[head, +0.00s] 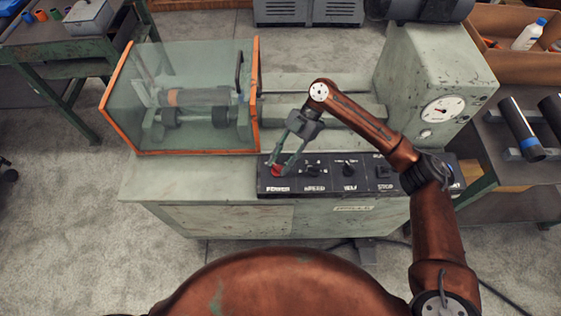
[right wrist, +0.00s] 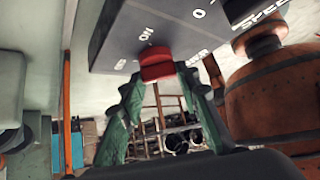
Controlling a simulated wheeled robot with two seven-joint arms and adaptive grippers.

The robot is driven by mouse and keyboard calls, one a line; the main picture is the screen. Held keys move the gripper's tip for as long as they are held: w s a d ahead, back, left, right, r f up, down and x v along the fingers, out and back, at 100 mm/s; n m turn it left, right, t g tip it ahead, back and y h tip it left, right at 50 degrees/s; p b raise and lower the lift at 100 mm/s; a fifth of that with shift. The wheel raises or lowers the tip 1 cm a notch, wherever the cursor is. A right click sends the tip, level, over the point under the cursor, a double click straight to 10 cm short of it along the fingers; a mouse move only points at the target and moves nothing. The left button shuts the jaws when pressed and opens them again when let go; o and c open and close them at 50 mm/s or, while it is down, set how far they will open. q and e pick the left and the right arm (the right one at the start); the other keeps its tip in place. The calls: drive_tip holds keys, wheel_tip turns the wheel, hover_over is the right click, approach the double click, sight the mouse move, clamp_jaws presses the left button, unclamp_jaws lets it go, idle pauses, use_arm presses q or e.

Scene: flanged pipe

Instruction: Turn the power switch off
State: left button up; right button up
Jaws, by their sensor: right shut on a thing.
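The power switch is a red knob (head: 277,172) at the left end of a dark control panel (head: 326,187), above the label "POWER". It also shows in the right wrist view (right wrist: 156,66), below white marks, one of which reads like "ON". My right gripper (head: 288,164) reaches down to the knob from above. Its green fingers (right wrist: 158,84) are closed on the knob's sides in the right wrist view. The fingers partly cover the knob, so I cannot tell which mark it points to. My left gripper is not in view.
The panel carries several black controls, including a speed knob (head: 312,172). A clear guard with an orange frame (head: 257,95) covers rollers at the left. A grey housing with a gauge (head: 441,110) stands at the right. Grey floor lies in front.

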drive_tip(key=o, duration=1.2)
drive_tip(key=shift+c, duration=0.2)
drive_tip(key=v, duration=1.2)
drive_tip(key=shift+f, duration=0.1)
